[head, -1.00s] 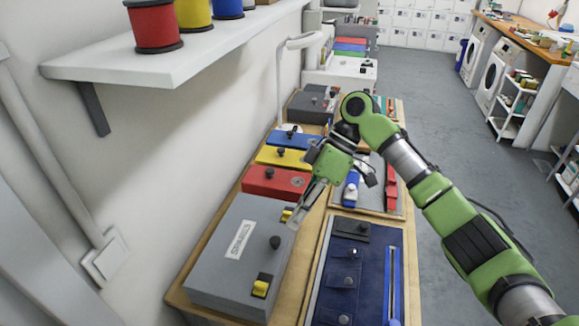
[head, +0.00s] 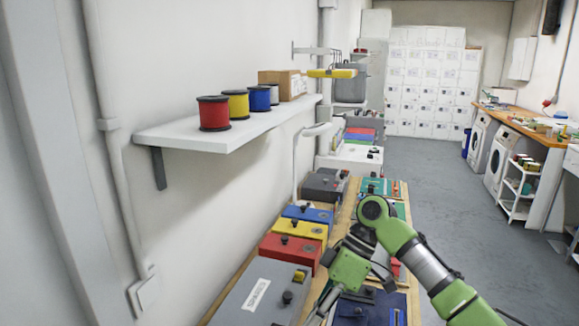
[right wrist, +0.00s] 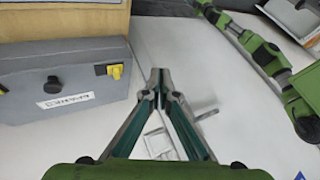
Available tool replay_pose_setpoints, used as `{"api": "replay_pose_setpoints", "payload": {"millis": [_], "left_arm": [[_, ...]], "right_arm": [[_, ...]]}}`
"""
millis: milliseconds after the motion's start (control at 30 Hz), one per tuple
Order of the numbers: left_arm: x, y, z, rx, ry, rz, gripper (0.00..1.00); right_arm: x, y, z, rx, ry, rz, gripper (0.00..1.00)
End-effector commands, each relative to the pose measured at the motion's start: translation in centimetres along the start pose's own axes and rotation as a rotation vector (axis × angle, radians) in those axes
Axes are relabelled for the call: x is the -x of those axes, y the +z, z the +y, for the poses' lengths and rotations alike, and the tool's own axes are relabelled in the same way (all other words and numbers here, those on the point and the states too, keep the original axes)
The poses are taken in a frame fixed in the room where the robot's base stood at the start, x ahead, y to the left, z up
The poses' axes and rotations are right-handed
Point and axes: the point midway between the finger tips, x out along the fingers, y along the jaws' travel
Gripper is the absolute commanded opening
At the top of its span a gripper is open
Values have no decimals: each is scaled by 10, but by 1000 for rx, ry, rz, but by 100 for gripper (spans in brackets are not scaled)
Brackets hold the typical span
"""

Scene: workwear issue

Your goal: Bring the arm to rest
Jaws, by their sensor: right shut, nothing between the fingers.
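My right arm comes in from the lower right in the head view. Its gripper (head: 320,311) hangs low beside the grey box with the white label, partly cut by the bottom edge. In the right wrist view the gripper's (right wrist: 160,74) two fingers meet at the tips with nothing between them. The grey box (right wrist: 28,102) with a black knob and yellow latch lies left of the fingers, apart from them. My left gripper is not in view.
Red (head: 293,248), yellow (head: 301,231) and blue (head: 308,214) boxes line the bench behind the grey one. A navy panel (head: 366,312) lies to its right. A wall shelf (head: 240,125) with spools is above. The floor (head: 440,190) right of the bench is clear.

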Motion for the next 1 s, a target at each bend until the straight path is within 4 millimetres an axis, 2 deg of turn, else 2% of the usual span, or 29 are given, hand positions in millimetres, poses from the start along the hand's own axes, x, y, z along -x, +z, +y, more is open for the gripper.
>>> {"api": "replay_pose_setpoints", "payload": {"millis": [67,267,567,800,1000], "left_arm": [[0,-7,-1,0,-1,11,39],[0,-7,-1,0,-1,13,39],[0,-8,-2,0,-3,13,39],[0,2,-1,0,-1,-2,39],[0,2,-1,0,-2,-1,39]], "right_arm": [[-13,4,0,-9,2,-4,0],[-40,14,2,-30,20,-12,0],[-100,37,0,-88,70,-12,0],[-168,72,-11,-209,171,25,0],[-209,114,-28,-384,309,84,0]]}}
